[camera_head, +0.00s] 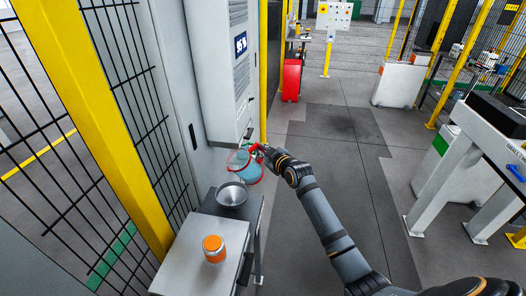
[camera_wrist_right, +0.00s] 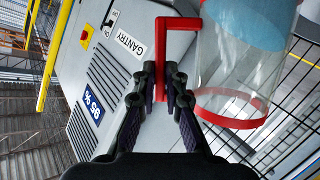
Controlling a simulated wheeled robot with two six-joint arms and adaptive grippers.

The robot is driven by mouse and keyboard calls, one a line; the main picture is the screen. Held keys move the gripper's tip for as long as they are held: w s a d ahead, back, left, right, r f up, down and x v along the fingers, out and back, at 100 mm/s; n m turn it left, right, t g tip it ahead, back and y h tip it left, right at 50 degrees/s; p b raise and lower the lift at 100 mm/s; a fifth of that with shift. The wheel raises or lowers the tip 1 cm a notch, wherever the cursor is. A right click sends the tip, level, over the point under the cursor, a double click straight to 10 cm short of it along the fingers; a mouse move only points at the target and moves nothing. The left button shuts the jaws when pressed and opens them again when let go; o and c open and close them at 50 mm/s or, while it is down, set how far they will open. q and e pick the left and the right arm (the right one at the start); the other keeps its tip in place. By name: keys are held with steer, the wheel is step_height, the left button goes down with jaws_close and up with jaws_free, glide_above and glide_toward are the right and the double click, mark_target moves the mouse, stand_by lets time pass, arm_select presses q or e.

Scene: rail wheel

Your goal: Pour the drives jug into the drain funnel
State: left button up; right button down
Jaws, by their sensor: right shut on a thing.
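The jug (camera_head: 243,168) is clear with red bands, a red handle and blue liquid inside. It also shows in the right wrist view (camera_wrist_right: 240,70), where its handle (camera_wrist_right: 178,24) passes between the fingers. My right gripper (camera_head: 260,152) is shut on that handle, and its fingers show in the right wrist view (camera_wrist_right: 163,85). The jug is held in the air close behind the metal funnel (camera_head: 232,196), apart from or just above its far rim. I cannot tell exactly how far the jug is tilted. My left gripper is not in view.
The funnel stands at the far end of a grey bench (camera_head: 190,262). An orange-capped container (camera_head: 213,249) stands nearer on it. A tall grey cabinet (camera_head: 222,70) and a yellow-framed fence (camera_head: 100,120) bound the left. Open floor (camera_head: 340,180) lies to the right.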

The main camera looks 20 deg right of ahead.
steer(key=shift+r, duration=0.1)
steer(key=shift+a+r+n, duration=0.25)
steer(key=shift+r+n, duration=0.05)
steer(key=shift+n, duration=0.2)
steer(key=shift+h, duration=0.3)
steer(key=shift+s+a+r+n+t, duration=0.1)
steer(key=shift+a+r+n+t, duration=0.2)
steer(key=shift+n, duration=0.2)
steer(key=shift+f, duration=0.1)
steer(key=shift+s+a+r+n+h, duration=0.1)
steer(key=shift+a+r+n+h, duration=0.15)
steer(key=shift+a+n, duration=0.3)
steer(key=shift+d+f, duration=0.1)
steer(key=shift+d, duration=0.1)
